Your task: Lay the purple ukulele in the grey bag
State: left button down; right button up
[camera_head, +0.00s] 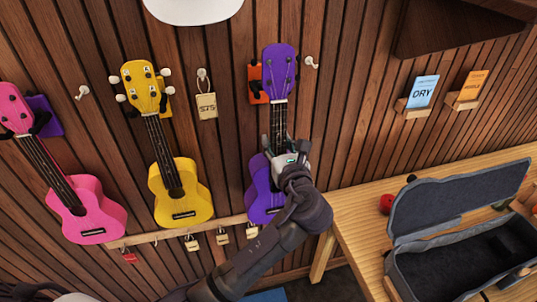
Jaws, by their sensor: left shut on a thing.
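The purple ukulele (262,187) hangs upright on the wooden wall, its head (279,68) at an orange-backed hanger. My left gripper (278,147) is shut on it where the neck meets the body; my wrist and arm hide part of the body. The grey bag (450,262) is an open case on the wooden table at the right, with its lid (455,200) raised toward the wall. The part of its inside that shows is dark and looks empty. My right gripper is not in view.
A yellow ukulele (183,200) and a pink ukulele (92,215) hang to the left. A wooden rail (150,237) with small tags runs below them. A small red object (386,204) sits on the table (350,207) beside the case. Two cards, one reading DRY (422,92), stand on wall ledges.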

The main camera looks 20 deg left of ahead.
pick_arm(q)
jog(key=shift+p+v, duration=1.1)
jog(key=shift+v, duration=0.75)
jog(key=shift+s+d, duration=0.1)
jog(key=shift+s, duration=0.05)
jog(key=shift+f, duration=0.1)
